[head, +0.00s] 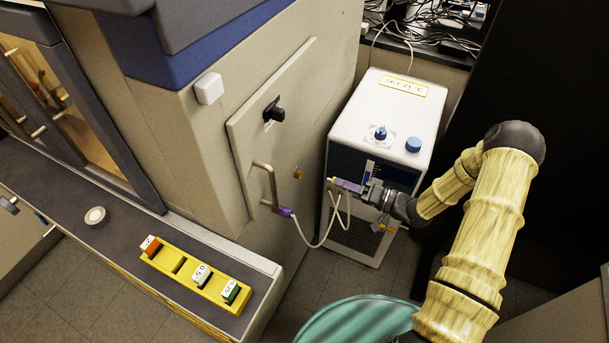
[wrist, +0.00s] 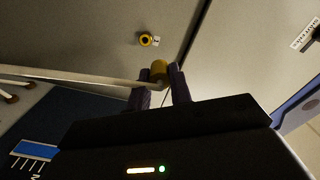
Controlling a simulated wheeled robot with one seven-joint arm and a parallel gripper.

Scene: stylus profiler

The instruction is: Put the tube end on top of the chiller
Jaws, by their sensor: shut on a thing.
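The chiller (head: 352,128) is a white-topped box with a dark front at the back of the aisle. Its top carries a blue fitting (head: 380,133), a blue cap (head: 413,145) and a yellow-edged label reading 21 °C. My gripper (head: 345,185) is in front of the chiller's upper front face, lower than its top in the picture. Its purple fingers (wrist: 161,88) are shut on the yellow tube end (wrist: 158,70). The pale tube (head: 323,240) hangs in a loop from the gripper to a purple piece (head: 285,212) by the cabinet handle.
The beige cabinet (head: 215,130) stands close on the left, with a protruding handle (head: 268,185) and a brass-coloured port (head: 298,174), also visible in the wrist view (wrist: 148,40). A teal round object (head: 355,322) is at the front. Cables clutter the shelf behind the chiller.

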